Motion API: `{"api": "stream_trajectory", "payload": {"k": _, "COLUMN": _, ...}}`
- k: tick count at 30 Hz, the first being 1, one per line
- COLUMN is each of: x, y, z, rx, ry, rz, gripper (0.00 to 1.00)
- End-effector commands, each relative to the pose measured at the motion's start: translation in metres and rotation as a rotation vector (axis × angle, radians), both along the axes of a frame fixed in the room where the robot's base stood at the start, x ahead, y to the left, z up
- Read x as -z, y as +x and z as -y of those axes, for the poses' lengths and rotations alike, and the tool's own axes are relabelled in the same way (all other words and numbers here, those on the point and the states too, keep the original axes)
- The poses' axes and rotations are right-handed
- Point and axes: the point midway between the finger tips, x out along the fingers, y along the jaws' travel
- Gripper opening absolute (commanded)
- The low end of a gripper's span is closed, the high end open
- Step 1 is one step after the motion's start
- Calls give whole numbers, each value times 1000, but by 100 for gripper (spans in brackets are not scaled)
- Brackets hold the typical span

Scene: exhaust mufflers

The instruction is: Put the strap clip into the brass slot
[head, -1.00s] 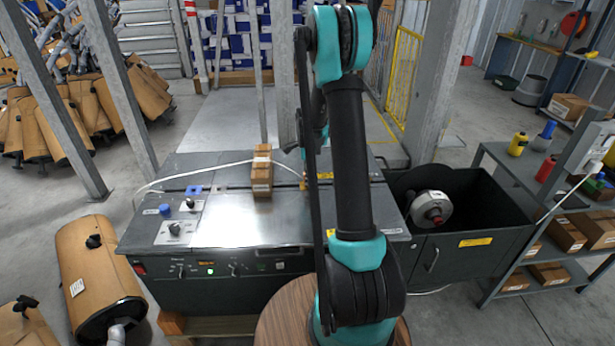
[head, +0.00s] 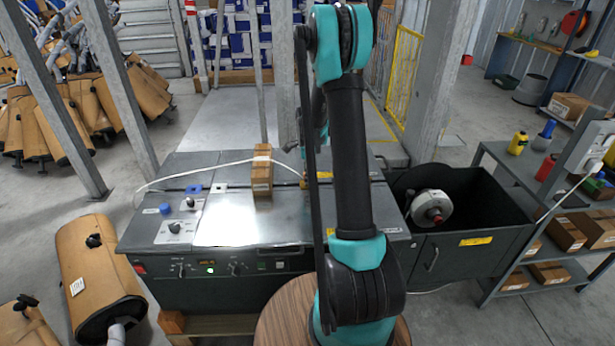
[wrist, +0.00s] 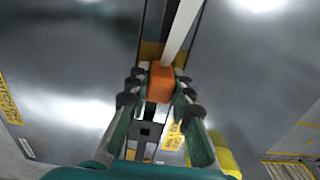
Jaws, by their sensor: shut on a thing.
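The orange strap clip (wrist: 161,84) is between the fingertips of my gripper (wrist: 160,92) in the wrist view, and the gripper is shut on it. The pale strap (wrist: 181,28) runs from the clip away over the machine top. In the head view the strap (head: 215,167) crosses over a stack of cartons to a small brass-coloured part (head: 304,183) beside my arm. A brass-coloured piece (wrist: 150,50) shows just beyond the clip in the wrist view. The clip hides its middle, so I cannot tell whether they touch. My arm hides the gripper in the head view.
The stacked brown cartons (head: 262,172) stand on the grey metal machine top (head: 235,232), with blue knobs to their left. A dark open bin (head: 480,195) holding a strap reel (head: 432,207) stands to the right. A shelf rack (head: 555,215) stands beyond it.

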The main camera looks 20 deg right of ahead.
Motion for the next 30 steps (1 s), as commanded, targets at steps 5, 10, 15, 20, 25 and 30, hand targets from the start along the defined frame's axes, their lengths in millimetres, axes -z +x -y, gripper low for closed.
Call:
{"api": "stream_trajectory", "payload": {"k": 5, "x": 0, "y": 0, "z": 0, "rx": 0, "ry": 0, "rz": 0, "gripper": 0}}
{"api": "stream_trajectory", "payload": {"k": 10, "x": 0, "y": 0, "z": 0, "rx": 0, "ry": 0, "rz": 0, "gripper": 0}}
{"api": "stream_trajectory", "payload": {"k": 15, "x": 0, "y": 0, "z": 0, "rx": 0, "ry": 0, "rz": 0, "gripper": 0}}
{"api": "stream_trajectory", "payload": {"k": 20, "x": 3, "y": 0, "z": 0, "rx": 0, "ry": 0, "rz": 0, "gripper": 0}}
{"api": "stream_trajectory", "payload": {"k": 25, "x": 6, "y": 0, "z": 0, "rx": 0, "ry": 0, "rz": 0, "gripper": 0}}
{"api": "stream_trajectory", "payload": {"k": 30, "x": 9, "y": 0, "z": 0, "rx": 0, "ry": 0, "rz": 0, "gripper": 0}}
